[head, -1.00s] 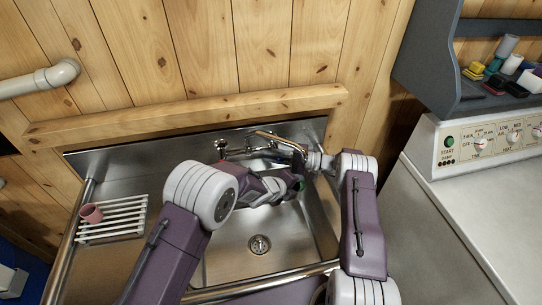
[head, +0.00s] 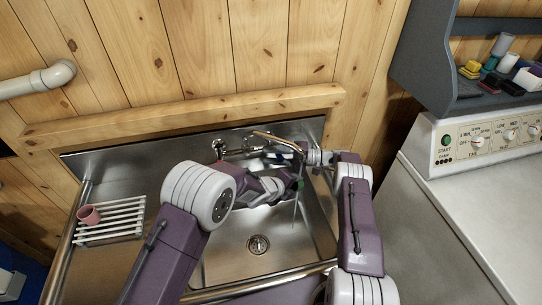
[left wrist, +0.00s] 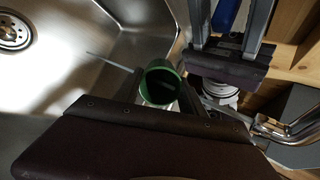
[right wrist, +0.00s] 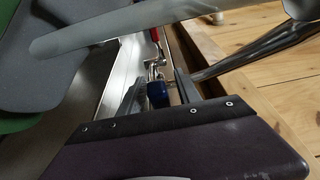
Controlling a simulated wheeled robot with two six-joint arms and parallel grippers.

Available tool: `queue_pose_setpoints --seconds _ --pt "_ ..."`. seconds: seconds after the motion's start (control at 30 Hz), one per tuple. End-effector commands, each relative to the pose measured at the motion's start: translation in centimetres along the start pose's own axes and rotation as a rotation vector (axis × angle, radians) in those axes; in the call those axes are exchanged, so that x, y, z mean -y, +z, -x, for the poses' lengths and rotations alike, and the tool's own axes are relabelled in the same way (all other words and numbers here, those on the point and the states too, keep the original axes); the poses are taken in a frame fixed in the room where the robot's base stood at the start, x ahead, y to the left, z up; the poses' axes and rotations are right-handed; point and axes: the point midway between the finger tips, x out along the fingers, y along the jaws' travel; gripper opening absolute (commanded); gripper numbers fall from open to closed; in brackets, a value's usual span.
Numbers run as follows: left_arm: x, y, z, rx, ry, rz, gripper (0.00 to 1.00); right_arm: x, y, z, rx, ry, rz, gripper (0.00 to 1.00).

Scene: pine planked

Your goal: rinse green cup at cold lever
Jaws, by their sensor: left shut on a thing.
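My left gripper (head: 284,186) is shut on the green cup (head: 300,184) and holds it over the sink basin (head: 283,228). The cup's open mouth shows in the left wrist view (left wrist: 162,80). A thin streak like water (head: 294,212) hangs below the cup and also shows in the left wrist view (left wrist: 108,62). My right gripper (right wrist: 158,88) is open around the blue lever (right wrist: 157,95), with gaps on both sides. The red-marked lever (right wrist: 154,36) lies beyond it.
The drain (head: 258,244) is clear. A grey shelf unit (head: 420,70) and a white machine (head: 470,210) stand at the right. A wooden ledge (head: 180,112) runs behind the sink.

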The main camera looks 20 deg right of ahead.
Motion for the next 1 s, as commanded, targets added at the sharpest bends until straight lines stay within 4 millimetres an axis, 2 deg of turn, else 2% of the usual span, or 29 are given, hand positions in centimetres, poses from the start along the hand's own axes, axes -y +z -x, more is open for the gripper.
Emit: queue_pose_setpoints --seconds 0.17,0.23,0.43,0.6,0.93,0.97,1.0 --pt "0.0 0.0 0.0 0.0 0.0 0.0 0.1 0.0 0.0 0.1 0.0 0.0 -0.001 0.4" --pt "0.0 0.0 0.0 0.0 0.0 0.0 0.1 -0.1 0.0 0.8 0.0 0.0 0.0 0.4" --pt "0.0 0.0 0.0 0.0 0.0 0.0 0.1 -0.1 -0.1 5.2 -0.004 0.001 0.002 0.4" --pt "0.0 0.0 0.0 0.0 0.0 0.0 0.1 -0.1 -0.1 7.0 -0.001 -0.001 0.001 0.4" --pt "0.0 0.0 0.0 0.0 0.0 0.0 0.1 -0.1 0.0 7.5 0.001 0.0 -0.001 0.4" --pt "0.0 0.0 0.0 0.0 0.0 0.0 0.1 0.0 0.0 7.5 0.001 0.0 -0.001 0.34" --pt "0.0 0.0 0.0 0.0 0.0 0.0 0.1 0.0 0.1 7.5 0.005 0.004 -0.002 0.23"
